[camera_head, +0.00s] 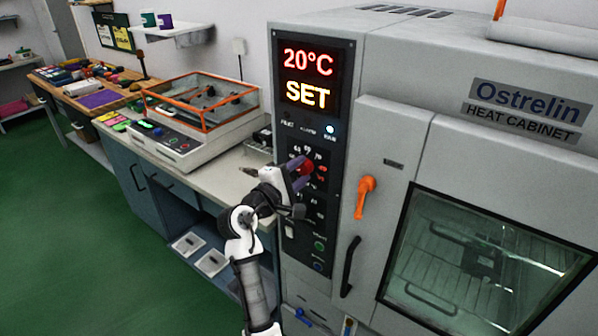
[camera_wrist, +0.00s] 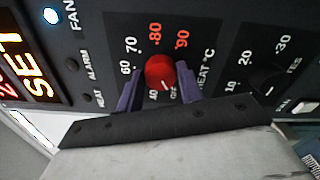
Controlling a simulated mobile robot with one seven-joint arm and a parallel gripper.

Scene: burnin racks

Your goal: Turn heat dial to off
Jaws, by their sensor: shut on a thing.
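The red heat dial (camera_head: 307,167) is on the black control panel of the heat cabinet, under a display reading 20°C SET. In the wrist view the dial (camera_wrist: 159,70) sits between the two purple fingers of my gripper (camera_wrist: 158,88), which is shut on it. Numbers 60 to 90 curve above the dial, with a partly hidden 40 and OFF below it. A small white mark on the dial's lower part seems to point down toward OFF; the exact angle is hard to tell. In the head view my gripper (camera_head: 299,174) reaches the panel from the left.
A black dial marked 10, 20, 30 (camera_wrist: 268,76) is beside the heat dial. The cabinet door has an orange handle (camera_head: 365,196) and a black pull handle (camera_head: 350,267), right of the panel. A bench with an orange-framed machine (camera_head: 201,103) stands left. Green floor there is clear.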

